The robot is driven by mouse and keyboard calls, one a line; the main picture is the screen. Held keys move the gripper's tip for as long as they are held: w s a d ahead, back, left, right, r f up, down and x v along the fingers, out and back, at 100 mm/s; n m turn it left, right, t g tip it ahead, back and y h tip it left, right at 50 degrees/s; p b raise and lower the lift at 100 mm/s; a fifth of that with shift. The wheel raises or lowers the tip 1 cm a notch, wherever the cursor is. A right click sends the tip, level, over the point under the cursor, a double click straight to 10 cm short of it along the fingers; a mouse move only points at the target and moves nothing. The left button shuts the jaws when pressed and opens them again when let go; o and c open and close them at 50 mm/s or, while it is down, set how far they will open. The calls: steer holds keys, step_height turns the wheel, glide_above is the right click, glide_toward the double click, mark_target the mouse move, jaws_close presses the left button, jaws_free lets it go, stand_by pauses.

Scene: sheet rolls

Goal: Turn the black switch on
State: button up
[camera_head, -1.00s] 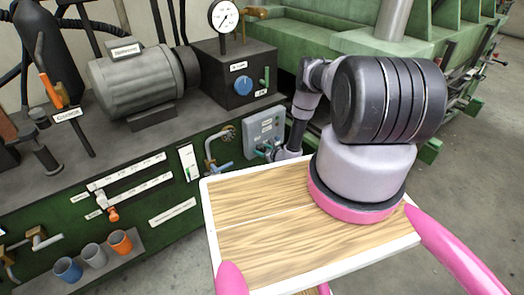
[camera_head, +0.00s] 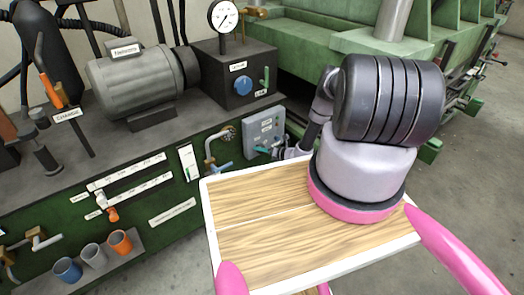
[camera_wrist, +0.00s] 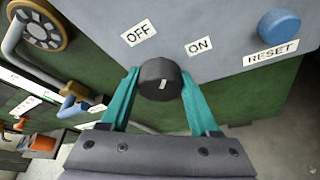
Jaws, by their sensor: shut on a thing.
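The black switch (camera_wrist: 158,72) is a round knob on the front of a grey control box (camera_head: 263,132). A small white mark shows on its face, but I cannot tell which setting it points at. Above it in the wrist view are an OFF label (camera_wrist: 138,32) and, to the right, an ON label (camera_wrist: 199,46). My gripper (camera_wrist: 160,80) has one teal finger on each side of the knob and is shut on it. In the head view, my gripper (camera_head: 262,149) is small at the box's lower front, and the knob cannot be made out there.
A blue button (camera_wrist: 279,24) with a RESET label sits right of the switch. A yellow-and-blue valve (camera_wrist: 72,100) and a round handwheel (camera_wrist: 38,26) lie to the left. A blue knob (camera_head: 243,85) is on a dark box above. My wooden tray is in front.

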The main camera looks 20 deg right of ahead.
steer(key=m+y, duration=0.2)
steer(key=m, duration=0.2)
steer(key=shift+d+f, duration=0.1)
steer(key=shift+m+t+y, duration=0.5)
steer(key=shift+m+y, duration=0.3)
steer(key=shift+m, duration=0.8)
steer(key=shift+w, duration=0.1)
steer(key=shift+d, duration=0.1)
steer(key=o, duration=1.4)
steer(key=v, duration=1)
steer(key=shift+s+d, duration=0.25)
steer(key=shift+s, duration=0.05)
